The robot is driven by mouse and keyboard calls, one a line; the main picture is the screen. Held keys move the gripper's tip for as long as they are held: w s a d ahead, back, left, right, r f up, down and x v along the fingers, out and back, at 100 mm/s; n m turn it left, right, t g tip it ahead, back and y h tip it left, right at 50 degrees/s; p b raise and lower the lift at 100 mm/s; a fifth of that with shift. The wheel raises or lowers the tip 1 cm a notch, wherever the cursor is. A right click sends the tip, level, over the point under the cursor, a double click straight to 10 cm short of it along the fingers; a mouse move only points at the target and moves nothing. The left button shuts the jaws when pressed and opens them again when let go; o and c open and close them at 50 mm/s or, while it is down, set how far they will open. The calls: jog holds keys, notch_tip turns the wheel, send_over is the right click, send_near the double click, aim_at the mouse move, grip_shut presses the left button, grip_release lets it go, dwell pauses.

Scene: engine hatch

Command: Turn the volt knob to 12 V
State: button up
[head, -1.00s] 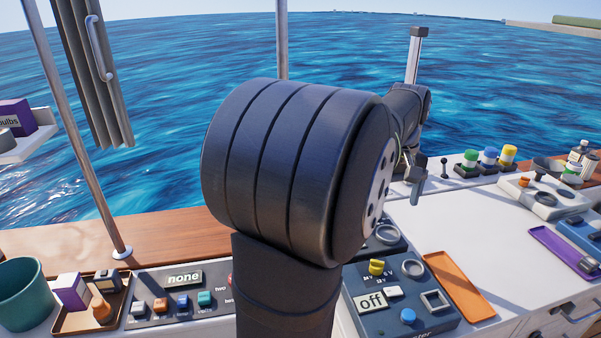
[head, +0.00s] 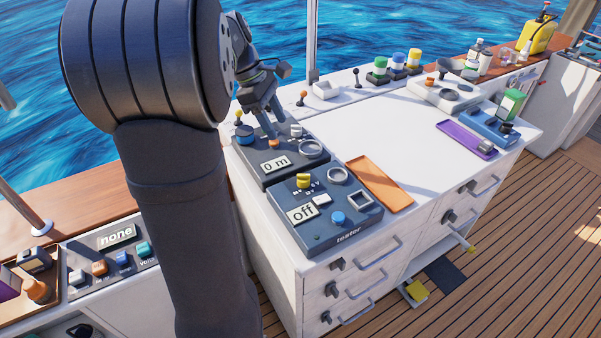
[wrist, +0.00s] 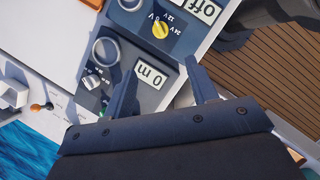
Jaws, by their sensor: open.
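The yellow volt knob (head: 303,181) sits on the dark tester box (head: 350,238), above a display reading "Off". In the wrist view the knob (wrist: 160,29) is at the top, beside small 24 V and 12 V marks. I cannot tell surely which mark it points at. My gripper (head: 268,128) is above the dark "0 m" panel, behind the tester in the head view.
The "0 m" panel (head: 264,172) has a grey knob and a ring. An orange tray (head: 379,184) lies right of the tester, with clear white worktop beyond. A "none" panel (head: 110,255) is at the left. Small levers (head: 303,98) stand at the back.

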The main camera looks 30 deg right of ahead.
aim_at(303, 179)
jog(key=x, duration=1.7)
jog(key=c, duration=1)
jog(key=shift+m, duration=0.3)
jog(key=m+y, duration=0.1)
jog(key=m, duration=0.1)
jog(key=m+g+y, duration=0.1)
jog(key=m, duration=0.2)
jog(key=shift+d+m, duration=0.2)
jog(key=shift+m, duration=0.1)
jog(key=m+y, duration=0.2)
jog(key=m, duration=0.3)
jog(key=shift+d+m, duration=0.15)
jog(key=shift+m, duration=0.15)
